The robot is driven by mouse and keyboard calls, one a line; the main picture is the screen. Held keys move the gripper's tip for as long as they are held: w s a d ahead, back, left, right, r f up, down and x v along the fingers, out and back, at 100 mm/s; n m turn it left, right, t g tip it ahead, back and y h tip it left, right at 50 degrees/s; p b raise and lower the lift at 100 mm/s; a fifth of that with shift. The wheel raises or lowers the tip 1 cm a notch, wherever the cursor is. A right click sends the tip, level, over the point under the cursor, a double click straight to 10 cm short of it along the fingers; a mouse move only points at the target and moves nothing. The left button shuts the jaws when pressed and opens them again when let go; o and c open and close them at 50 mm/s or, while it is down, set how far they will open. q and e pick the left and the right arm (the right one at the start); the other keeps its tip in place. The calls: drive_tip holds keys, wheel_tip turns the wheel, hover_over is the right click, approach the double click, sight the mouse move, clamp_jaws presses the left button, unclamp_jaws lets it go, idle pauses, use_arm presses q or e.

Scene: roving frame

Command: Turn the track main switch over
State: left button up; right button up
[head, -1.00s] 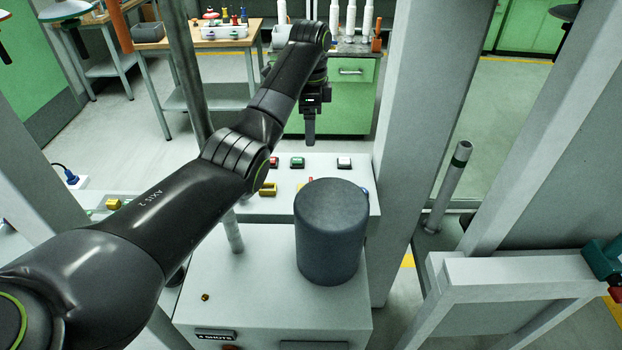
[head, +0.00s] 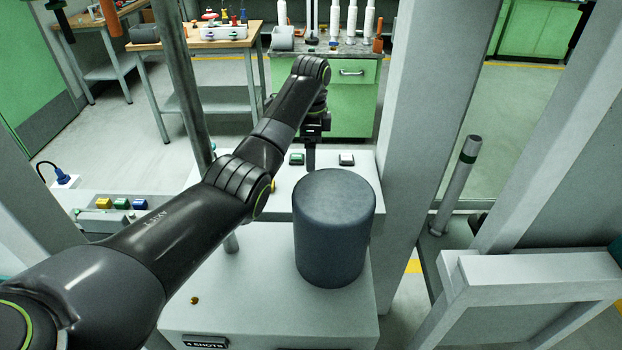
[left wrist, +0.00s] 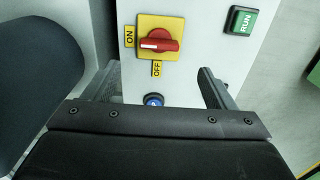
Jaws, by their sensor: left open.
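The main switch shows in the left wrist view as a red rotary handle (left wrist: 158,40) on a yellow plate (left wrist: 172,23). The handle lies sideways, its white mark toward the ON label (left wrist: 129,36) at left; the OFF label (left wrist: 157,69) sits below. My left gripper (left wrist: 160,88) is open and empty, pointing at the panel. Its fingers are apart from the handle, with the handle beyond and between them. In the head view my left gripper (head: 310,158) points down over the far part of the white panel (head: 365,170); the switch is not clearly visible there. My right gripper is not seen.
A dark blue cylinder (head: 335,232) stands on the cabinet close to my left arm. A blue button (left wrist: 154,100) lies between the fingers in the wrist view, and a green RUN button (left wrist: 241,20) is at right. A grey post (head: 402,150) rises right of the panel.

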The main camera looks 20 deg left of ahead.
use_arm(q)
wheel_tip(320, 180, down, 7)
drive_tip(key=shift+f+p, duration=0.2)
drive_tip(key=shift+p, duration=0.25)
drive_tip(key=shift+f, duration=0.6)
drive_tip(key=c, duration=1)
